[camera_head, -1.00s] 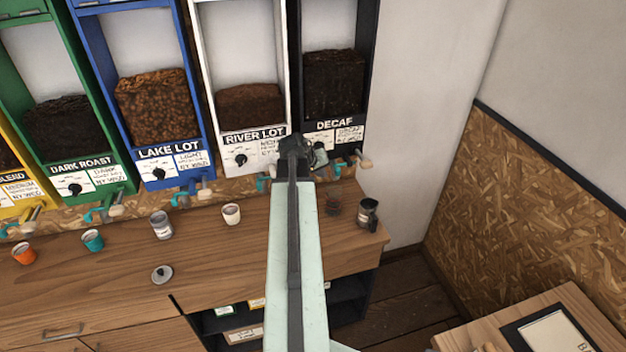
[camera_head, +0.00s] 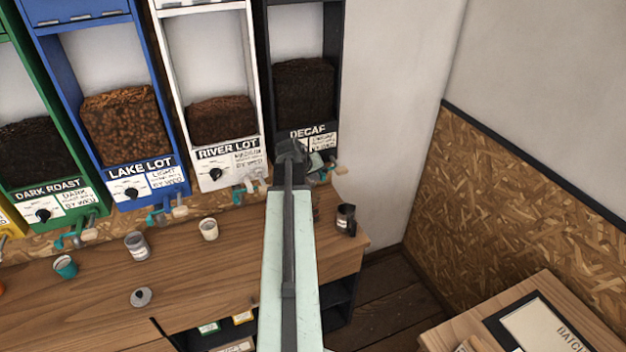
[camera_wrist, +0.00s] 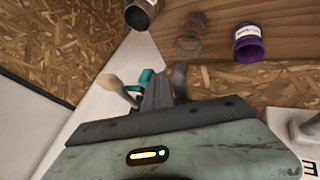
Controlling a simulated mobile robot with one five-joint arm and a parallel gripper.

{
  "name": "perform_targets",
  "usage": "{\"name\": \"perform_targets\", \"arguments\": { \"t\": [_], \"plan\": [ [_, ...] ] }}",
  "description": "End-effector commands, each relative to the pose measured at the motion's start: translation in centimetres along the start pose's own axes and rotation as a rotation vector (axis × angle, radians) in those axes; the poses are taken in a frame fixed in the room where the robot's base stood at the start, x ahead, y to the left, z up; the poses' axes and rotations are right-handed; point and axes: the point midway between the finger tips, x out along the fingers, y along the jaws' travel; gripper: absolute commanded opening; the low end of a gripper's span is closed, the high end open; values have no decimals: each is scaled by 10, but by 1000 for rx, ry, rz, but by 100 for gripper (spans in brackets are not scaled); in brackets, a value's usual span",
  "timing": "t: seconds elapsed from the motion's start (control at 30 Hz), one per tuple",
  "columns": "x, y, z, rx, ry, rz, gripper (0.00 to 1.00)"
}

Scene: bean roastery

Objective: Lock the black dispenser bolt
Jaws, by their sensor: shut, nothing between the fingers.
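The black DECAF dispenser (camera_head: 305,100) stands at the right end of the row, with dark beans behind its window. Below its front, a teal fitting (camera_head: 325,172) and a pale wooden knob (camera_head: 340,170) show just right of my wrist. In the wrist view the wooden knob (camera_wrist: 107,82) and a teal piece (camera_wrist: 147,77) lie left of and beside my gripper (camera_wrist: 160,88). My gripper is shut and empty, close to them; I cannot tell whether it touches. In the head view my arm hides part of the dispenser's lower front. The bolt's position cannot be read clearly.
White RIVER LOT (camera_head: 220,120), blue LAKE LOT (camera_head: 125,120) and green DARK ROAST (camera_head: 30,150) dispensers stand leftward. Cups, including a dark metal one (camera_head: 346,219) and a purple one (camera_wrist: 249,43), stand on the wooden counter (camera_head: 200,270). A chipboard-panelled wall (camera_head: 510,200) rises at right.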

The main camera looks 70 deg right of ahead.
Motion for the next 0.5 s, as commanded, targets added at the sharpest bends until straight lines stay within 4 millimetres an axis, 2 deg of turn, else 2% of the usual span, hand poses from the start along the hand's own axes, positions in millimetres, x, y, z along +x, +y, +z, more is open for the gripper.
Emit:
{"name": "perform_targets", "arguments": {
  "t": [0.33, 0.5],
  "plan": [
    [-2, -3, -1, -8, 1, 3, 0],
    [-12, -21, 2, -12, 4, 0, 0]
  ]
}}
